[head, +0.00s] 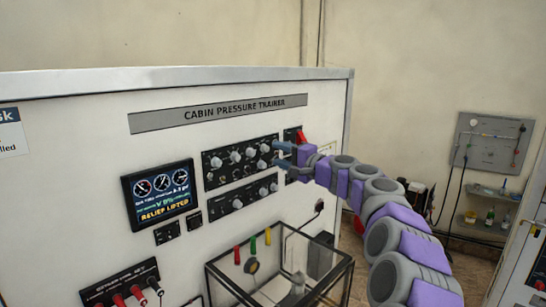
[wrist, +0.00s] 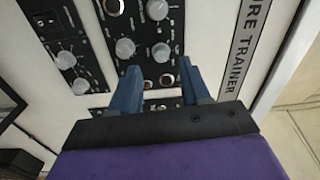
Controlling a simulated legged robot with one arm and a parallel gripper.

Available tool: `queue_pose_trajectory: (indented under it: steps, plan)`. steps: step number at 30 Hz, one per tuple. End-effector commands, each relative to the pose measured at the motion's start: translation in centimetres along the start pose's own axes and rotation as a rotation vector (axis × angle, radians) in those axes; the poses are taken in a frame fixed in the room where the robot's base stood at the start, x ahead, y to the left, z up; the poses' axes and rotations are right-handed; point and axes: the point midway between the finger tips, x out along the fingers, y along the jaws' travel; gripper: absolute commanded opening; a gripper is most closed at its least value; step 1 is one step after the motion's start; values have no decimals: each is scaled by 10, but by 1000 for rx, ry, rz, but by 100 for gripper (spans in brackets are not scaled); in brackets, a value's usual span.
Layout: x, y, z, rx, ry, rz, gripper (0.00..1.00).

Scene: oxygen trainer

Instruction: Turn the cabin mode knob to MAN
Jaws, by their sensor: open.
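The upper black control panel (head: 240,160) on the cabin pressure trainer carries several grey knobs. A lower black panel (head: 240,195) carries a few more. The labels are too small to read, so I cannot tell which knob is the cabin mode knob or where it points. My gripper (head: 280,155) is open at the right end of the upper panel. In the wrist view its blue fingers (wrist: 158,65) stand apart, with a grey knob (wrist: 160,52) showing between their tips. Another knob (wrist: 125,48) shows beside the left finger. I cannot tell whether a finger touches the panel.
A display (head: 160,195) reading "RELIEF LIFTED" is left of the panels. A clear-walled box (head: 280,265) stands out below them. A red part (head: 301,136) sits just above my gripper. A grey board (head: 493,145) with tubing hangs on the wall at right.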

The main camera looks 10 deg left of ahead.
Motion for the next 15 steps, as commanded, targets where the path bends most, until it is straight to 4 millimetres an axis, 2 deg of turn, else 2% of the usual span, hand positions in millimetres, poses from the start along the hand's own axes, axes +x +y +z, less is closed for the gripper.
queue_pose_trajectory:
  steps: [15]
  plan:
    - [-86,2,-1,1,0,0,47]
